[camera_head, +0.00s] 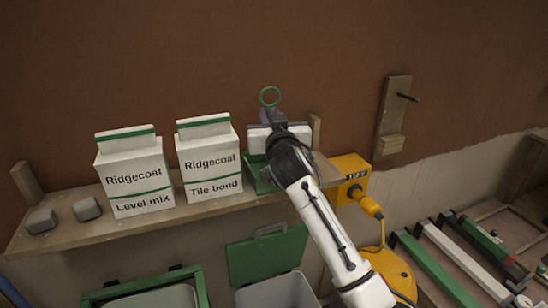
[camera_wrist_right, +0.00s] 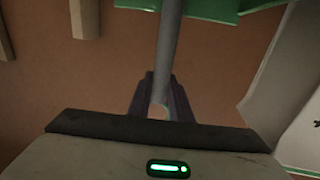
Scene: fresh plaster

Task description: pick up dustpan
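The dustpan has a green pan (camera_head: 258,180) standing on the wooden shelf, right of the white bags, partly hidden behind my right arm. A green ring (camera_head: 269,96) shows above my right gripper (camera_head: 270,116). In the right wrist view, the dustpan's grey handle (camera_wrist_right: 170,45) runs from the green pan edge (camera_wrist_right: 200,8) down between the dark fingers of my right gripper (camera_wrist_right: 162,95). Both fingers lie against the handle's sides, with no clear gap, so the gripper looks shut on it. My left gripper is not in view.
Two Ridgecoat bags (camera_head: 135,175) (camera_head: 210,162) and two grey blocks (camera_head: 41,220) (camera_head: 87,209) stand on the shelf (camera_head: 165,219). A yellow box (camera_head: 351,166) hangs right of it. Green-lidded bins (camera_head: 268,256) stand below. A wall peg board (camera_head: 392,115) is at right.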

